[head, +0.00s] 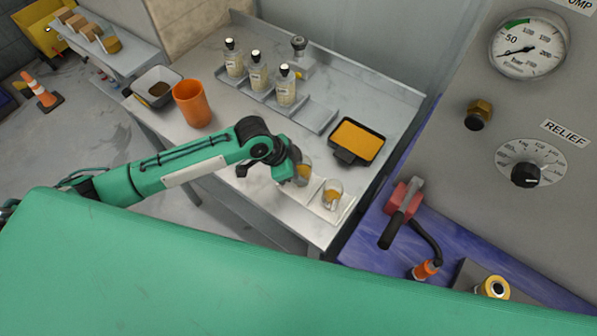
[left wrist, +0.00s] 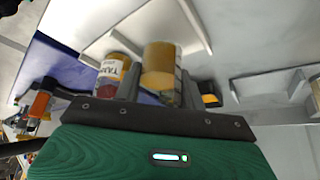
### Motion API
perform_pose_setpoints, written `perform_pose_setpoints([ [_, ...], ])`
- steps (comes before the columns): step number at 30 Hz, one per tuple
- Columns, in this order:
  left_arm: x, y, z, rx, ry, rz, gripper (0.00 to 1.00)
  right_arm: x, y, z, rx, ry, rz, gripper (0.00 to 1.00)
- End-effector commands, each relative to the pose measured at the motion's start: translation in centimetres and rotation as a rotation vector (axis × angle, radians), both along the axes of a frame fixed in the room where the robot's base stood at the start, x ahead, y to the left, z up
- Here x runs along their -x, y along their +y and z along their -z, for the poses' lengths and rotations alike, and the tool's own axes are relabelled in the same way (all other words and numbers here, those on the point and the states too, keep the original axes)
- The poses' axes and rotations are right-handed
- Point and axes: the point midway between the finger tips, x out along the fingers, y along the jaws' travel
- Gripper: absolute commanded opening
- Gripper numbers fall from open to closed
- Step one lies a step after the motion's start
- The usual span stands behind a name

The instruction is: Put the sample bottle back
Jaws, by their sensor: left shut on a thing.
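My left gripper (left wrist: 160,88) is shut on a clear container with amber contents (left wrist: 160,65). It holds it over or on the white tray (head: 345,212) at the table's front edge; I cannot tell if its base touches. In the head view the gripper (head: 296,168) partly hides this container, and no cap can be made out. Another clear container with amber contents (head: 332,195) stands on the tray beside it. A labelled container (left wrist: 113,75) shows beside the left finger. Three black-capped sample bottles (head: 258,72) stand in the grey rack (head: 316,115), whose near-right end is empty. My right gripper is out of view.
A black tray with an orange pad (head: 355,143) lies right of the rack. Bare table lies between cup and rack.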

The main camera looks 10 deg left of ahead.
Motion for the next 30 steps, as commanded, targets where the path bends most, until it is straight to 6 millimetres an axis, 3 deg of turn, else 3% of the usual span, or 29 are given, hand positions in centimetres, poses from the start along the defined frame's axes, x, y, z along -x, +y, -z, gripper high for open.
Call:
perform_pose_setpoints([
  [4, 0.1, 0.0, 1.9, 0.0, 0.002, -0.001, 0.15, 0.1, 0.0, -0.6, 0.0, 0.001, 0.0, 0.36],
  [14, 0.0, 0.0, 2.3, 0.0, 0.0, 0.0, 0.15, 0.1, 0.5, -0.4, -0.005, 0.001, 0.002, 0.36],
  [15, 0.0, 0.0, 2.4, 0.0, 0.0, 0.0, 0.42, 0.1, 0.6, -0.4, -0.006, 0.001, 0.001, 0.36],
  [18, 0.0, 0.0, 2.4, 0.0, 0.0, 0.0, 0.62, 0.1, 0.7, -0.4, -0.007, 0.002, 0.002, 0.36],
  [30, 0.1, 0.3, 1.7, 0.001, -0.001, 0.0, 0.62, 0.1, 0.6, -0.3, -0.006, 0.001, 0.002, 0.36],
])
